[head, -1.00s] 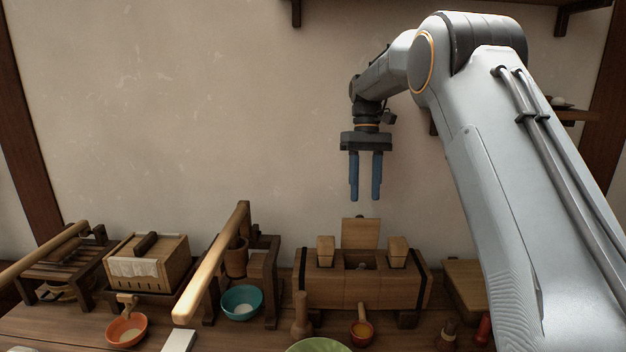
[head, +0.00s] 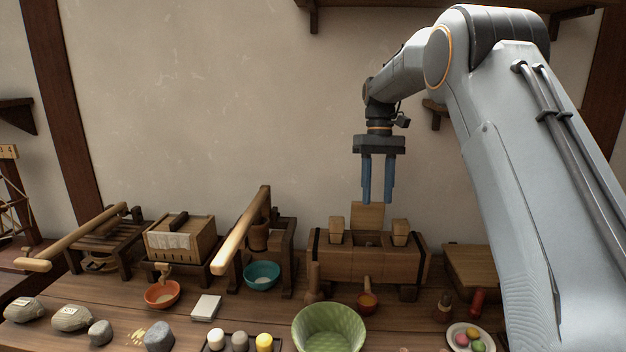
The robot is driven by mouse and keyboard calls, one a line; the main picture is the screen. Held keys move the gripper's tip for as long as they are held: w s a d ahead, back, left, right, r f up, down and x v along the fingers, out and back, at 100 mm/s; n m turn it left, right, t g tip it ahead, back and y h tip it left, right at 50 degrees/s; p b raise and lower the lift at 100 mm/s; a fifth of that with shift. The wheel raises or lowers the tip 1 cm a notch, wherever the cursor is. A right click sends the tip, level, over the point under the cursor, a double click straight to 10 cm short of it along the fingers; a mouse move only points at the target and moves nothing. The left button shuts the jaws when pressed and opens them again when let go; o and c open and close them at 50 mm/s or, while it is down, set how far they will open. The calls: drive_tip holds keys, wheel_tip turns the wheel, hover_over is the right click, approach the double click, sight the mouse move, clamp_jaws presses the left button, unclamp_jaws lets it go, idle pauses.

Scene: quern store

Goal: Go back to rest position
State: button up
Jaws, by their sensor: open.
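My gripper (head: 377,199) shows in the head view, right of the middle, with its two blue fingers pointing down. The fingers are apart and nothing is between them. It hangs in the air in front of the pale wall, above a wooden block press (head: 370,262) on the bench. In the picture the fingertips overlap the upright board (head: 367,214) at the press's back; I cannot tell the true gap. My arm reaches in from the right side.
The wooden bench (head: 120,305) holds a green bowl (head: 329,328), a teal bowl (head: 262,275), an orange bowl (head: 162,294), a slatted wooden box (head: 180,243), a long pale lever (head: 243,230), stones and a plate of coloured balls (head: 471,338). A shelf (head: 440,4) runs above. The air left of my gripper is clear.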

drive_tip(key=s+d+f+m+t, duration=0.1)
drive_tip(key=s+f, duration=0.4)
drive_tip(key=s, duration=0.6)
drive_tip(key=s+d+f+m+t, duration=0.1)
drive_tip(key=s+f, duration=0.4)
drive_tip(key=s, duration=0.6)
drive_tip(key=s+d+f+m+t, duration=0.1)
drive_tip(key=s+f, duration=0.4)
drive_tip(key=s, duration=0.7)
drive_tip(key=shift+m, duration=0.3)
drive_tip(key=shift+c, duration=0.2)
